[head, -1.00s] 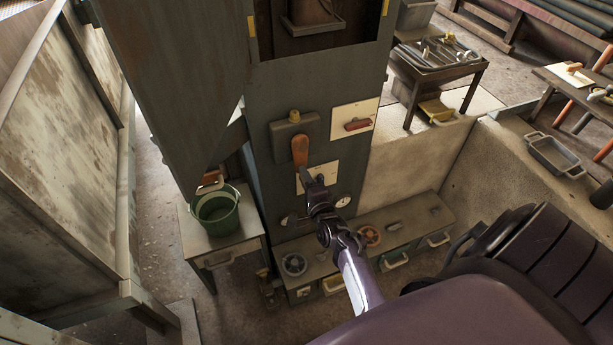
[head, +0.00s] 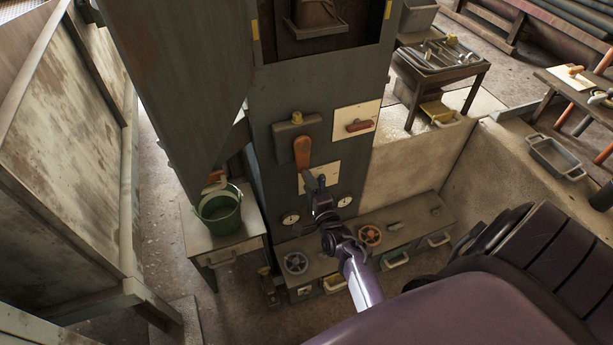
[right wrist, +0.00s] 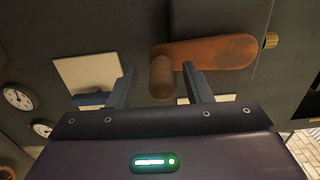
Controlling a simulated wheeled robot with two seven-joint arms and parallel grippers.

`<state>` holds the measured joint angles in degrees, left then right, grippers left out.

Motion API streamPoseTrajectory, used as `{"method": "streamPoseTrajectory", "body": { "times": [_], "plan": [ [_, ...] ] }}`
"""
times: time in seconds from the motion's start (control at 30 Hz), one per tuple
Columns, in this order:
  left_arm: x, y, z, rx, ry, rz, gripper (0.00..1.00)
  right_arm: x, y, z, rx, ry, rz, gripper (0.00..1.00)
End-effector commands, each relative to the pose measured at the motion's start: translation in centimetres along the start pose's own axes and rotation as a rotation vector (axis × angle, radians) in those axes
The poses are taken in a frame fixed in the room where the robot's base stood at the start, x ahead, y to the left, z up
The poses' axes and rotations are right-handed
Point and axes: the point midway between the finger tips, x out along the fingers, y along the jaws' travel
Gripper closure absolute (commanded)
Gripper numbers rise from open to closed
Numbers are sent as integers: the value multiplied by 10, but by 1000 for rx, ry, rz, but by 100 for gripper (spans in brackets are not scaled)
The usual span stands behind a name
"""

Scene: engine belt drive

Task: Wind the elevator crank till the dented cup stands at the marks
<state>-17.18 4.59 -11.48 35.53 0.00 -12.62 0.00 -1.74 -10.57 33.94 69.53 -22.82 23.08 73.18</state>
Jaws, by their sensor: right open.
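The elevator crank (head: 303,153) is an orange-brown arm hanging down from its hub on the dark column. In the right wrist view the crank arm (right wrist: 215,52) lies sideways, with a round wooden grip (right wrist: 162,77) at its end. My right gripper (head: 314,182) is open at the crank's lower end. Its fingers (right wrist: 158,83) stand on either side of the wooden grip, with gaps visible. A brown cup (head: 315,14) shows in the column's upper window, cut off by the frame's top. Yellow marks (head: 255,29) flank the window; I cannot make out a dent. My left gripper is out of view.
A red handle (head: 359,126) sits on a pale plate right of the crank. Gauges (head: 290,219) are below. A green bucket (head: 219,208) stands on a small table at left. A low bench (head: 340,255) with handwheels runs below the column.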

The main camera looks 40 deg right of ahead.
Motion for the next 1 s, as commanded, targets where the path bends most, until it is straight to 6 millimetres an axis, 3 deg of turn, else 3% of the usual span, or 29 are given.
{"method": "streamPoseTrajectory", "body": {
  "times": [0.1, 0.33, 1.0],
  "plan": [
    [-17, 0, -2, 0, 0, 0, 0, -24, -4, 0, 1, -1, 4, 55],
    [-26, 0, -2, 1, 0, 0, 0, -50, -1, 1, 2, -2, 1, 55],
    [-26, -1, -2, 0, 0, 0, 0, -54, 6, 5, -18, -12, 19, 55]
  ]
}}
